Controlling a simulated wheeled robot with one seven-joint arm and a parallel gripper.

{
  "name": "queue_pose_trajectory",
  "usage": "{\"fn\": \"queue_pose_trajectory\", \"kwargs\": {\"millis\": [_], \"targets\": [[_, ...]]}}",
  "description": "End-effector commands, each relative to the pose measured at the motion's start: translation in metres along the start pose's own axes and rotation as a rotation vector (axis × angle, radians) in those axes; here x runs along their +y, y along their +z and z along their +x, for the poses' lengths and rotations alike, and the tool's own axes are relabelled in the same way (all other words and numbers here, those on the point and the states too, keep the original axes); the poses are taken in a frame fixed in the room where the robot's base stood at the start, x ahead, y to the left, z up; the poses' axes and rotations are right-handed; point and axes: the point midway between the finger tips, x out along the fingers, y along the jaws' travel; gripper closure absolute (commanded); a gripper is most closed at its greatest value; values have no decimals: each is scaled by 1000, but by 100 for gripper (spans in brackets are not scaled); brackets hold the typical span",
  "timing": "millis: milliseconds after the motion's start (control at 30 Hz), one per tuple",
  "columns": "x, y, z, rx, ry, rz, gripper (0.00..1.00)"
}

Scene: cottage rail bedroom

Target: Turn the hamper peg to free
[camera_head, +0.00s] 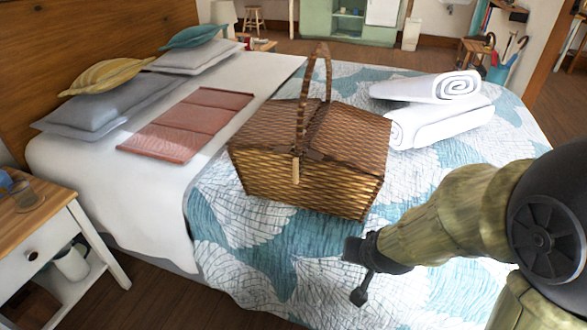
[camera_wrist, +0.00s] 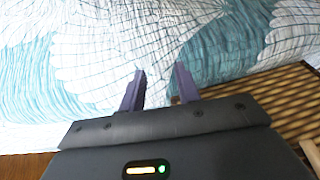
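A brown wicker hamper (camera_head: 318,155) with a tall arched handle (camera_head: 328,85) stands on the bed. Its light wooden peg (camera_head: 295,171) hangs upright on the near face, just below the lid edge. My gripper (camera_head: 352,270) is in front of the hamper's right near corner, lower than the peg and apart from it. In the wrist view my gripper's fingers (camera_wrist: 160,88) are spread with a gap between them and nothing in it. The hamper's weave (camera_wrist: 285,100) shows at the right there, and a pale wooden piece, perhaps the peg (camera_wrist: 312,152), is cut off at the lower right edge.
Rolled white towels (camera_head: 440,108) lie on the bed behind and right of the hamper. A folded pink cloth (camera_head: 187,125) lies to its left. A nightstand (camera_head: 48,215) with a glass stands at the left. The patterned bedspread (camera_head: 250,255) in front of the hamper is clear.

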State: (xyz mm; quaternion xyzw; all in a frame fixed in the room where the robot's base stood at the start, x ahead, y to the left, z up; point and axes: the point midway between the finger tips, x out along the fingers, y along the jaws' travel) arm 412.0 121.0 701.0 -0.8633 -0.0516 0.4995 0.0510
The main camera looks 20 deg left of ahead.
Motion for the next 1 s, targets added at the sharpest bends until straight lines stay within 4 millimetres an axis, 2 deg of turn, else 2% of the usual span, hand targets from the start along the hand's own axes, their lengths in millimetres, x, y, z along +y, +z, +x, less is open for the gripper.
{"fn": "queue_pose_trajectory", "kwargs": {"millis": [33, 200, 367, 567, 767, 1000], "targets": [[-19, -6, -1, 33, -13, -6, 67], [-66, -18, -1, 163, -25, 4, 67], [-104, -24, -8, 291, -13, 9, 67], [-144, -21, -28, 461, 23, 1, 67], [-176, -10, -63, 651, 73, -20, 67], [-202, 15, -122, 900, 138, -55, 67]]}}
